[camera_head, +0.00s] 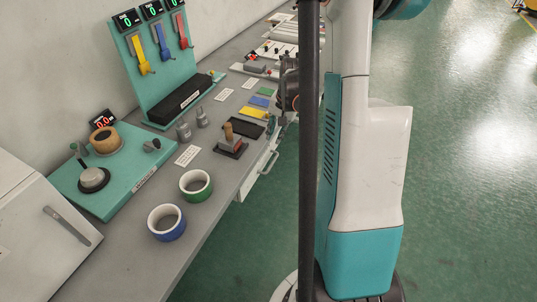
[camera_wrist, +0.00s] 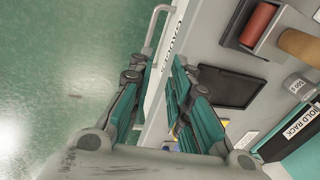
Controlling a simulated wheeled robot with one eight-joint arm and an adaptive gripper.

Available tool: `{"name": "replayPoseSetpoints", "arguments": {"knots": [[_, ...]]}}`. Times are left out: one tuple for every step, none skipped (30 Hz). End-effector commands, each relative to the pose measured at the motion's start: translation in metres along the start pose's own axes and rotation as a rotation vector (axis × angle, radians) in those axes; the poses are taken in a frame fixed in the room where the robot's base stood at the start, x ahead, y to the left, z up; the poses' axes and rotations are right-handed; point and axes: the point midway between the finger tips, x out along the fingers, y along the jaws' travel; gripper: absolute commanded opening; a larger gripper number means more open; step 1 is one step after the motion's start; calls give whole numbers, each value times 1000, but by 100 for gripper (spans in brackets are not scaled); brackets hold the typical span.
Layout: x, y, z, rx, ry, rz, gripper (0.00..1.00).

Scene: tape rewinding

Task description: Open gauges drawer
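The gauges drawer (camera_head: 257,179) is in the bench's side below the top edge, with a pale bar handle (camera_head: 268,163). In the wrist view, its light front (camera_wrist: 177,28) carries a label that appears to read "GAUGES". The handle (camera_wrist: 152,30) shows there beyond the fingertips, its near end close to the left finger. My gripper (camera_wrist: 160,68) is open and empty, its fingers apart on either side of the drawer-front edge. In the head view, my gripper (camera_head: 289,88) is partly hidden by a dark post, farther along the bench. The drawer looks shut.
A dark tray (camera_wrist: 228,87) lies near the bench edge. The green floor (camera_head: 455,190) beside the bench is clear.

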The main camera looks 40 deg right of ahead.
Motion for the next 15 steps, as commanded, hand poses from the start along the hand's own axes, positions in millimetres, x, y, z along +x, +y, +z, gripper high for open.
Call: {"name": "replayPoseSetpoints", "arguments": {"knots": [[4,9,-4,28,-11,11,18],[5,12,-5,38,-15,16,18],[7,16,-6,49,-20,22,18],[9,18,-7,54,-23,24,18],[10,19,-7,58,-25,26,18],[13,20,-6,60,-26,27,18],[16,20,-6,60,-26,27,18],[19,20,-6,60,-26,27,18],[24,19,-6,59,-26,27,18],[29,19,-6,59,-25,27,18],[34,19,-6,58,-25,26,18],[42,20,-5,58,-25,26,18],[48,20,-5,57,-25,26,18],[54,20,-6,57,-25,26,18],[62,20,-5,57,-25,26,18]]}}
